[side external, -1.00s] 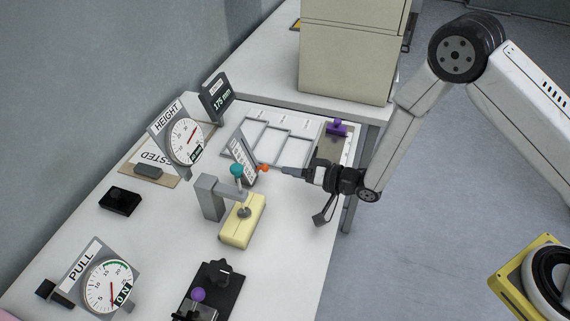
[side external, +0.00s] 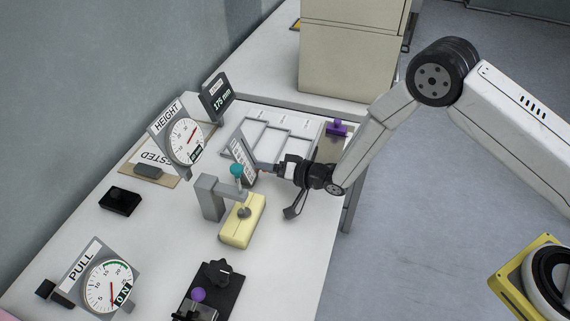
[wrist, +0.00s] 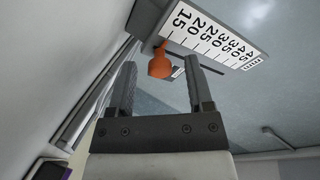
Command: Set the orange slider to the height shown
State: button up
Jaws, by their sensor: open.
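The orange slider (wrist: 160,64) is a rounded knob on the scale board (wrist: 215,36), near the end marked 15. In the side external view the board (side external: 243,158) stands upright and my gripper mostly hides the slider. My gripper (wrist: 160,68) is open, its two fingers pointing at the slider. The slider shows between the fingertips in the wrist view; I cannot tell whether they touch it. In the side view my gripper (side external: 266,168) is close to the board's right side. A dark display (side external: 219,100) reads 175 mm. The HEIGHT dial (side external: 185,141) has a red needle.
A teal knob (side external: 237,169) on a grey stand (side external: 210,197) with a yellow block (side external: 242,220) is just in front of the board. A white frame tray (side external: 268,138) lies behind. A PULL dial (side external: 107,286) and a black fixture (side external: 219,290) are nearer the camera.

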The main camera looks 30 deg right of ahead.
jog(key=shift+w+a, duration=0.1)
jog(key=shift+w, duration=0.1)
grip_shut()
dwell(1.5)
